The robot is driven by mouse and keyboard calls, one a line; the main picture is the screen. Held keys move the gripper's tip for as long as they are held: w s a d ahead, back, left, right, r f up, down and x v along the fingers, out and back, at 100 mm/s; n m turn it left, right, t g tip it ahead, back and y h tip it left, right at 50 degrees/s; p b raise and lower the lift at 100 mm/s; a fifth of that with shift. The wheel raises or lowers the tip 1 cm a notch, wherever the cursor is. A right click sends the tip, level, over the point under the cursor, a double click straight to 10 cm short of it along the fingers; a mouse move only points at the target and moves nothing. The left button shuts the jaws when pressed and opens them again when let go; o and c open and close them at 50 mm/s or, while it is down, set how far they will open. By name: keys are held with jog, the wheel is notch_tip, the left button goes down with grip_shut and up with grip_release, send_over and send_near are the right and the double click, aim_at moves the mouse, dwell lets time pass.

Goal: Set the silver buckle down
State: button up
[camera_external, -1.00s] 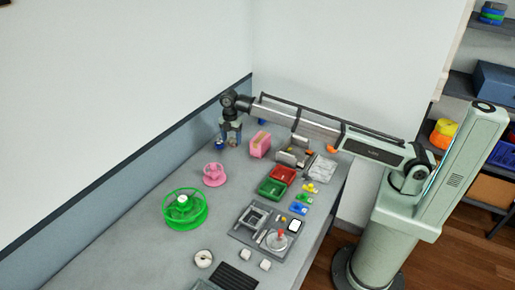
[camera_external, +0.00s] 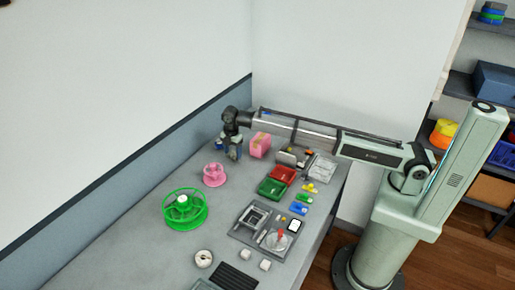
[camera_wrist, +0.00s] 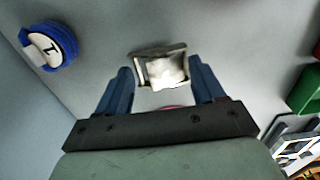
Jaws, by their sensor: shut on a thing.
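The silver buckle (camera_wrist: 162,68) is a shiny, squarish metal piece between my blue fingertips in the wrist view. My gripper (camera_wrist: 162,82) is shut on it, over the grey table. In the external view my gripper (camera_external: 235,154) points down at the far end of the table, left of the pink block. The buckle is too small to make out there. I cannot tell whether its underside touches the table.
A pink spool (camera_external: 214,174), a green spool (camera_external: 185,208), a pink block (camera_external: 260,146), a red tray (camera_external: 283,174) and a green tray (camera_external: 271,188) stand nearby.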

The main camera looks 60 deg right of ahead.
aim_at(233, 153)
jog(key=shift+f, duration=0.85)
jog(key=shift+f, duration=0.1)
jog(key=o, duration=1.1)
notch_tip(233, 153, up, 12)
jog(key=shift+r, duration=0.1)
